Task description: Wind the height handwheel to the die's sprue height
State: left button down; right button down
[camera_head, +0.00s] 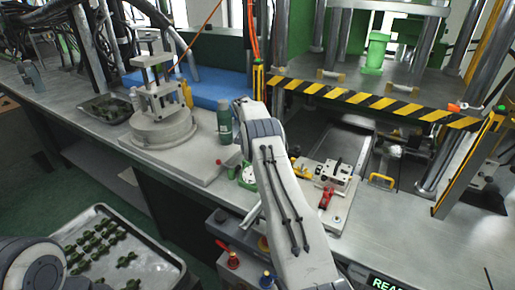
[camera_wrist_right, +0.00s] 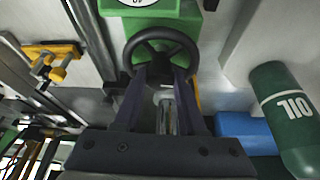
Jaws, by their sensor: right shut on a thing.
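The black handwheel (camera_wrist_right: 191,45) shows in the right wrist view, in front of a green housing (camera_wrist_right: 165,14) with a white dial (camera_wrist_right: 138,2), cut off by the top edge. My right gripper (camera_wrist_right: 164,76) is shut on the near rim of the handwheel, with one dark finger on each side. In the head view my right arm hides this gripper and the wheel; part of a green-rimmed white dial (camera_head: 247,176) shows beside the arm. A metal block with a red clamp (camera_head: 335,178), possibly the die, sits on a plate right of the arm. My left gripper is out of view.
A green oil bottle (camera_head: 224,122) stands close left of my right arm, also in the wrist view (camera_wrist_right: 290,115). A striped yellow-black beam (camera_head: 365,101) crosses behind. A tray of dark green parts (camera_head: 110,258) lies lower left.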

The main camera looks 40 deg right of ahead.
jog(key=shift+m, duration=0.5)
jog(key=shift+f+m+g+p, duration=0.1)
jog(key=shift+m+g+p, duration=0.2)
jog(key=shift+c, duration=2.4)
grip_release()
jog(key=shift+a+r, duration=0.15)
jog(key=shift+r, duration=0.2)
jog(key=b+v, duration=0.2)
jog(key=v, duration=0.7)
jog(key=shift+a+r+b, duration=0.15)
jog(key=shift+r+b, duration=0.15)
jog(key=shift+r, duration=0.1)
